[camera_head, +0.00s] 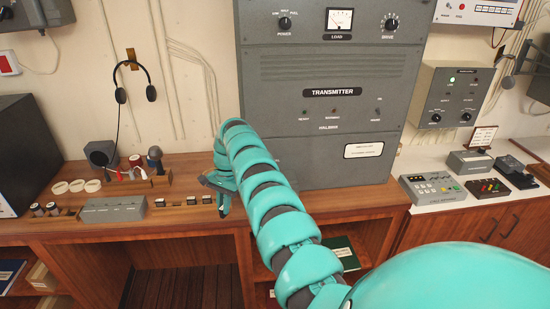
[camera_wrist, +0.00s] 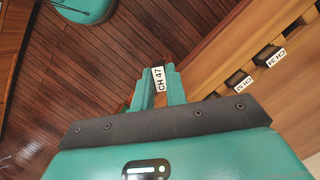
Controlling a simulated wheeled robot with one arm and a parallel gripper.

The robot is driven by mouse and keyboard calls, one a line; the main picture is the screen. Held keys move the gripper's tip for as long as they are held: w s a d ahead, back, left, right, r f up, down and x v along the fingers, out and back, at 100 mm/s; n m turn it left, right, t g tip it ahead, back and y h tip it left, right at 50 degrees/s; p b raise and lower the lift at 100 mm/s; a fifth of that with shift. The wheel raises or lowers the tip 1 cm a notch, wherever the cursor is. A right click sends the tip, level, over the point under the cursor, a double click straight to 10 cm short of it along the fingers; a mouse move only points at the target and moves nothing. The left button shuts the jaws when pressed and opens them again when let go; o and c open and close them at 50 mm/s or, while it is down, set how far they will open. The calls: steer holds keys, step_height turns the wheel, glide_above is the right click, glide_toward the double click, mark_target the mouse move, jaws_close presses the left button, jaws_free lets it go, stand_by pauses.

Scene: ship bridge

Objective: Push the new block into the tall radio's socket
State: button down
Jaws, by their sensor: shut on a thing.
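My gripper (camera_head: 222,205) is over the front edge of the wooden desk, left of the transmitter cabinet. In the wrist view its teal fingers (camera_wrist: 158,90) are shut on a small block with a white label (camera_wrist: 158,78) reading CH 47. The block cannot be made out in the head view. A tall grey cabinet marked TRANSMITTER (camera_head: 330,75) stands behind my arm. I cannot tell whether it is the tall radio, and no socket can be made out. Two dark labelled blocks, one upper (camera_wrist: 269,56) and one lower (camera_wrist: 239,80), sit on the desk in the wrist view.
A low grey box (camera_head: 113,209), several small blocks, white discs (camera_head: 76,186) and a headset (camera_head: 134,80) are at the left. A dark box (camera_head: 25,150) stands at the far left. A grey wall unit (camera_head: 447,95) and a white counter (camera_head: 440,203) with keypads are at the right.

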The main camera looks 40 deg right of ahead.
steer(key=shift+w+d+r+m, duration=0.15)
steer(key=shift+d+r+m, duration=0.2)
steer(key=shift+d, duration=0.15)
steer(key=shift+d+r, duration=0.15)
steer(key=d+r+m+t+p, duration=0.1)
steer(key=d+r+m+p, duration=0.1)
steer(key=d+r+m, duration=0.2)
steer(key=shift+d+r+m+t, duration=0.3)
steer(key=shift+d+r+m, duration=0.05)
steer(key=shift+d, duration=0.65)
steer(key=shift+d+r, duration=0.15)
steer(key=shift+d+r, duration=0.15)
steer(key=shift+r, duration=0.05)
